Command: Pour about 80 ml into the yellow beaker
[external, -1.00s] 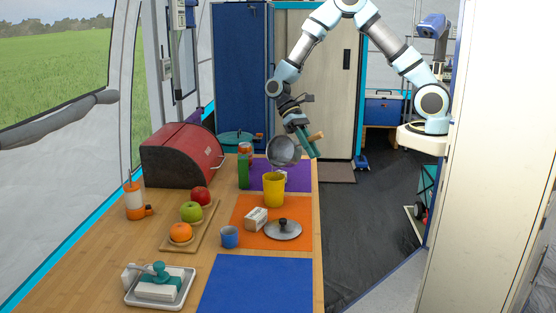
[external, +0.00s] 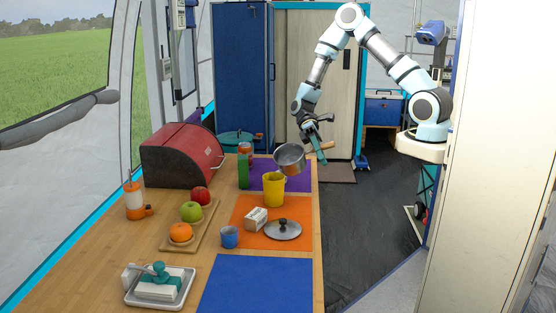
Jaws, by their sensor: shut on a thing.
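The yellow beaker (external: 273,192) stands upright at the back edge of the orange mat (external: 243,209); its contents cannot be seen. A grey metal saucepan (external: 289,161) hangs in the air just above and slightly right of the beaker, apart from it. The pan tilts a little, and its dark inside partly shows; I cannot tell whether liquid is in it. My gripper (external: 319,152) is shut on the pan's wooden handle (external: 321,147) at the right of the pan. No stream of liquid shows.
On the orange mat are a pan lid (external: 283,231) and a small white box (external: 256,218). A blue cup (external: 229,237) stands left of the lid. A green can (external: 243,172) is behind the beaker. Fruit (external: 191,211) sits on a board. The blue mat (external: 256,285) is clear.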

